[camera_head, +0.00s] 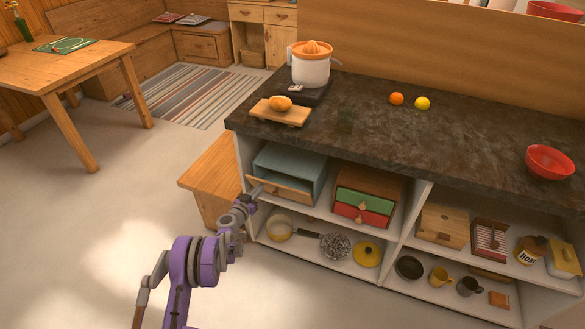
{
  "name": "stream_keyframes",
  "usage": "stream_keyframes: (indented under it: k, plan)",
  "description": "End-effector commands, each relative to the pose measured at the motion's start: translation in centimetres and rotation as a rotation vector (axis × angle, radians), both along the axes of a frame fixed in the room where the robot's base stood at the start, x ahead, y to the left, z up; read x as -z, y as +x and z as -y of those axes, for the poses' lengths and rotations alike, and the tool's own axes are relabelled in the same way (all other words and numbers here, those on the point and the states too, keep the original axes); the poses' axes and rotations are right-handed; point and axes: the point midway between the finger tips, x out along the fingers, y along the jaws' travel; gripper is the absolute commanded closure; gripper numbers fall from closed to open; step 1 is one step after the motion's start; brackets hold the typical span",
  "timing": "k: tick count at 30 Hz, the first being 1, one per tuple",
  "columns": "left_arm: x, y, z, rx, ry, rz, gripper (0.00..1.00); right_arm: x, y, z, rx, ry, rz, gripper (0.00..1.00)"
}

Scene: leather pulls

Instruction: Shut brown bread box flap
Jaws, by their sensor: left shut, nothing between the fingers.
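A box with a teal body (293,160) stands at the left end of the upper shelf under the dark counter. Its front is open, and a brown wooden flap (284,192) hangs low across the opening with a small pull on it. My left gripper (257,190) is shut and empty at the left end of this flap. I cannot tell whether the fingertips touch it. My purple left arm reaches up from the bottom. My right gripper is out of view.
A drawer box (363,202) with green and red fronts stands right of the teal box. A saucepan (280,229) and a yellow lid (367,254) are below. A wooden box (443,225) stands farther right.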

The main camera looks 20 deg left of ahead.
Motion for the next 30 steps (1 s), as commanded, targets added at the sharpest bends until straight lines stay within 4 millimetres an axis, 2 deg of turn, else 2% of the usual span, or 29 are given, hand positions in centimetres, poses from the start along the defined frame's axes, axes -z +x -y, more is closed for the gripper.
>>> stream_keyframes:
  k: [20,25,30]
  plan:
    - [-0.3,4.1,0.4,0.0,-0.001,0.0,1.0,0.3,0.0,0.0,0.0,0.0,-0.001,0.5]
    - [-0.4,3.1,0.2,-0.001,0.0,0.0,1.0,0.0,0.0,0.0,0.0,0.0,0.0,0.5]
    - [-0.4,0.5,0.0,0.0,0.0,0.001,1.0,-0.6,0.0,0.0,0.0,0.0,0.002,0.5]
